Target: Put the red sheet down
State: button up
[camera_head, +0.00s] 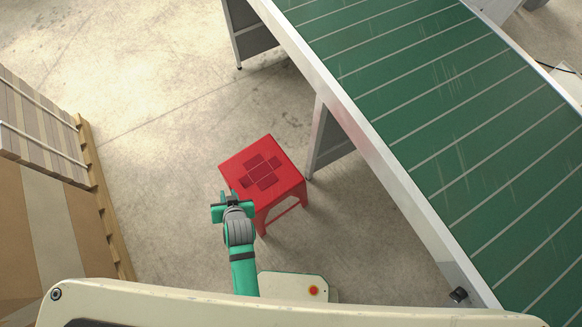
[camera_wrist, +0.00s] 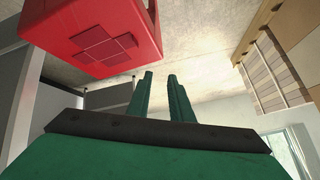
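A red stool (camera_head: 235,165) stands on the floor below the conveyor's left side. A darker red cross-shaped patch (camera_head: 262,171) of several squares lies flat on its top; I cannot tell whether it is a separate sheet or part of the stool. The cross also shows in the wrist view (camera_wrist: 103,45), on the red stool (camera_wrist: 60,25) at upper left. My gripper (camera_head: 229,195) is by the stool's left edge in the head view. In the wrist view my gripper (camera_wrist: 160,76) has two green fingers apart, with nothing visible between them. No loose red sheet is seen in it.
A green slatted conveyor (camera_head: 450,120) with a pale metal frame runs along the right, its legs close to the stool. Stacked flat boards on a wooden pallet (camera_head: 100,200) stand at left. The concrete floor (camera_head: 150,110) between them is clear.

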jog(key=s+d+r+t+h, duration=0.1)
jog(key=s+d+r+t, duration=0.1)
jog(key=s+d+r, duration=0.2)
jog(key=s+d+r+m+t+h, duration=0.1)
jog(key=s+d+r, duration=0.4)
jog(key=d+r, duration=0.6)
jog(key=s+d+r+m+t+h, duration=0.1)
jog(key=s+d+r+t+h, duration=0.1)
jog(key=s+d+r+t, duration=0.3)
jog(key=d+r, duration=0.3)
jog(key=shift+d+r+h, duration=0.25)
jog(key=shift+d+h, duration=0.05)
jog(key=shift+d, duration=0.1)
jog(key=shift+w, duration=0.1)
